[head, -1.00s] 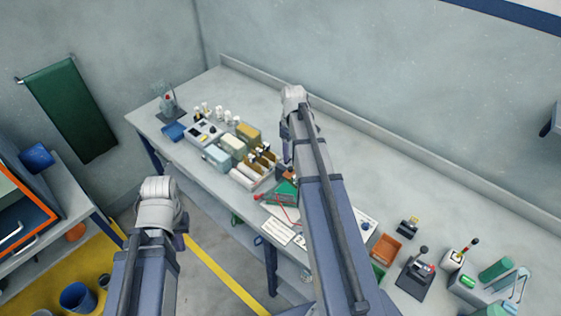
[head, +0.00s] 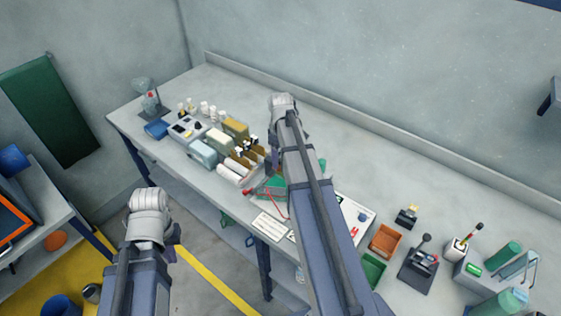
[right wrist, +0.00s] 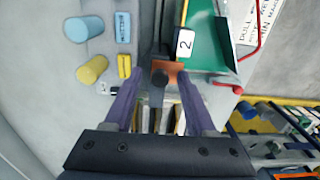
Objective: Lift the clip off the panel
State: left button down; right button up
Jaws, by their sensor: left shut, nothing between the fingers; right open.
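In the right wrist view a small orange-brown panel (right wrist: 170,67) lies just past my fingertips. A dark clip-like piece (right wrist: 157,90) sits against it, between the fingers of my right gripper (right wrist: 153,84). The fingers are open, with a gap on each side of the dark piece. In the head view my right gripper (head: 273,160) hangs over the bench near the green tray, and my arm hides the panel and clip. My left gripper (head: 172,243) is shut and empty, low in front of the bench, away from the panel.
A green tray (right wrist: 210,48) with a white "2" label (right wrist: 184,43) adjoins the panel. The bench (head: 400,170) is clear toward the wall; an orange bin (head: 385,240) stands to the right.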

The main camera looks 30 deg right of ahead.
grip_shut()
dwell(0.4)
jog(key=shift+w, duration=0.1)
dwell(0.9)
